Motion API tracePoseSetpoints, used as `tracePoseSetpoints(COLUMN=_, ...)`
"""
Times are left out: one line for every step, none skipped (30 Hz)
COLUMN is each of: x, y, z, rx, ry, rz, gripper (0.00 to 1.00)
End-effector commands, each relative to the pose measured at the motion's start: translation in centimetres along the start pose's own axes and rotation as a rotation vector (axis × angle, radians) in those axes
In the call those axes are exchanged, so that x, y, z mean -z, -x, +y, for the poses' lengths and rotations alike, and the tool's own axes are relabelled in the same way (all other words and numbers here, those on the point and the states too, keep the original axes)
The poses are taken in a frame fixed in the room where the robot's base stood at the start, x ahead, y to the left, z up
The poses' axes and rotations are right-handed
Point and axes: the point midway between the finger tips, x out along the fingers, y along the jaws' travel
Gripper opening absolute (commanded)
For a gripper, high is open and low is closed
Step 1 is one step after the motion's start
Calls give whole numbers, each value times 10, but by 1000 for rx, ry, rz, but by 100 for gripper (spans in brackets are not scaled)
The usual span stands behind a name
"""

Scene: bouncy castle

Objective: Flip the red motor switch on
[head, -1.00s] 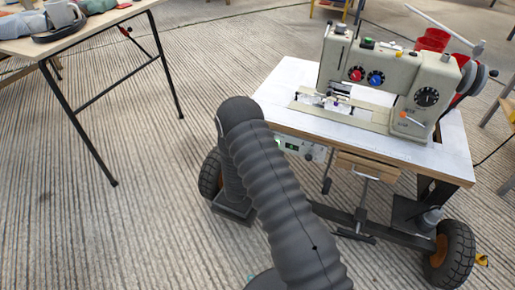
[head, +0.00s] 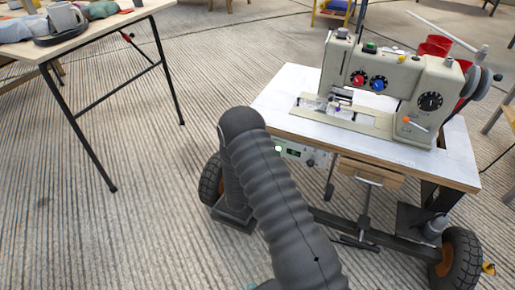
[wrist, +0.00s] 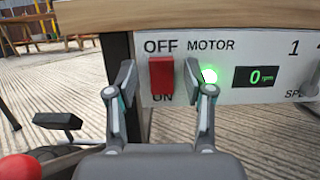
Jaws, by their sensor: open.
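The red motor switch (wrist: 161,75) sits on a white control panel (wrist: 225,97), with OFF printed above it and ON below. A green lamp (wrist: 209,76) glows to its right, and a display (wrist: 256,79) reads 0 rpm. In the wrist view my gripper (wrist: 159,86) is open, with one finger on each side of the switch and nothing held. I cannot tell whether the fingers touch the panel. In the head view the panel (head: 300,152) shows under the sewing table's front edge; my dark sleeved arm hides the gripper and the switch.
The sewing machine (head: 385,92) stands on a white-topped wheeled table (head: 285,108). The wooden table edge (wrist: 200,14) runs just above the panel. A pedal-like black part (wrist: 58,121) and a red ball (wrist: 18,167) are at lower left. A cluttered table (head: 90,38) stands left; floor between is clear.

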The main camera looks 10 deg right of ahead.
Motion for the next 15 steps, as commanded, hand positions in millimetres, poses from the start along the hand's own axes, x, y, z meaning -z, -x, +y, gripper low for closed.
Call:
tracePoseSetpoints(x=0, y=2, z=0, rx=-1, ry=0, rz=1, gripper=52)
tracePoseSetpoints(x=0, y=5, z=1, rx=-2, ry=0, rz=1, gripper=52)
tracePoseSetpoints(x=0, y=8, z=1, rx=-2, ry=1, rz=1, gripper=52)
tracePoseSetpoints(x=1, y=11, z=0, rx=-2, ry=2, rz=1, gripper=52)
tracePoseSetpoints(x=1, y=15, z=0, rx=-1, ry=2, rz=2, gripper=52)
tracePoseSetpoints(x=1, y=22, z=0, rx=-2, ry=3, rz=3, gripper=52)
tracePoseSetpoints(x=1, y=27, z=1, rx=-3, ry=2, rz=3, gripper=52)
tracePoseSetpoints(x=1, y=33, z=1, rx=-4, ry=3, rz=2, gripper=52)
tracePoseSetpoints(x=1, y=41, z=1, rx=-4, ry=3, rz=2, gripper=52)
tracePoseSetpoints(x=1, y=48, z=1, rx=-5, ry=3, rz=3, gripper=52)
tracePoseSetpoints(x=1, y=54, z=1, rx=-4, ry=2, rz=3, gripper=52)
tracePoseSetpoints(x=1, y=62, z=1, rx=-5, ry=2, rz=2, gripper=52)
tracePoseSetpoints(x=1, y=68, z=2, rx=-5, ry=3, rz=1, gripper=52)
tracePoseSetpoints(x=1, y=74, z=2, rx=-5, ry=2, rz=2, gripper=52)
tracePoseSetpoints(x=1, y=81, z=2, rx=-5, ry=1, rz=2, gripper=52)
